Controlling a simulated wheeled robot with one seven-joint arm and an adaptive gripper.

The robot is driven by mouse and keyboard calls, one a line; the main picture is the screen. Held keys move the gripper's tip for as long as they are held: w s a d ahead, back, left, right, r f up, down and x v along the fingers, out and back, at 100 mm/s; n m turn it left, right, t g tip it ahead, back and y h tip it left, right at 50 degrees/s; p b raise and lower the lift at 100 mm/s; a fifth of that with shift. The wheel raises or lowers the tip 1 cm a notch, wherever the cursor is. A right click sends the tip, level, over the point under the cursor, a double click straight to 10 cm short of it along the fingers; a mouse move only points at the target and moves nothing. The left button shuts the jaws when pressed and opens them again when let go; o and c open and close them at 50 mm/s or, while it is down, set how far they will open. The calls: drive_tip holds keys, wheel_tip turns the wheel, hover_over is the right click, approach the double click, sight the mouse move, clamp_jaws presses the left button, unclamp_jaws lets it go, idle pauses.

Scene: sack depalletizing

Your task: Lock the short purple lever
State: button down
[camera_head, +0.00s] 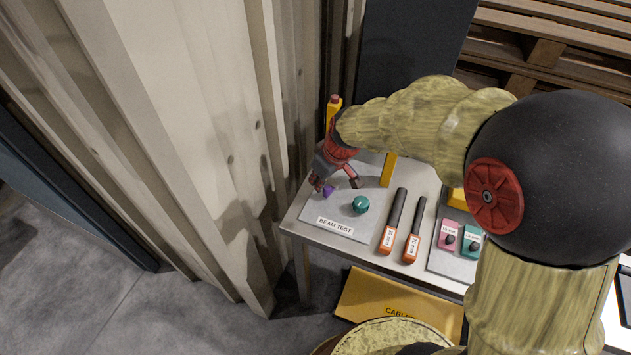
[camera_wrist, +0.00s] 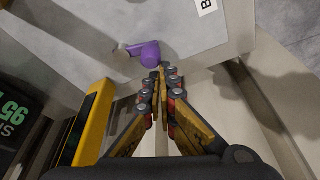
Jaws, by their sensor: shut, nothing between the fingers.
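The short purple lever (camera_head: 328,191) sits on the grey plate (camera_head: 320,208) marked BEAM TEST, near its left edge. In the wrist view the purple lever (camera_wrist: 145,53) shows as a round purple hub with a short stub pointing left. My gripper (camera_wrist: 164,72) is shut and empty, its fingertips just beside and below the hub in that picture. I cannot tell whether they touch it. In the head view my gripper (camera_head: 320,180) is at the lever, partly covering it.
A teal knob (camera_head: 361,204) stands on the same plate. Two orange-ended black handles (camera_head: 393,222) (camera_head: 414,232) lie to the right, with pink (camera_head: 448,235) and teal (camera_head: 472,242) switches beyond. A corrugated wall (camera_head: 190,130) stands close on the left. A yellow upright block (camera_wrist: 85,125) is near the gripper.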

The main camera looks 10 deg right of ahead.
drive_tip(key=shift+s+d, duration=0.1)
drive_tip(key=shift+s, duration=0.3)
idle(0.4)
drive_tip(key=shift+r, duration=0.1)
idle(1.4)
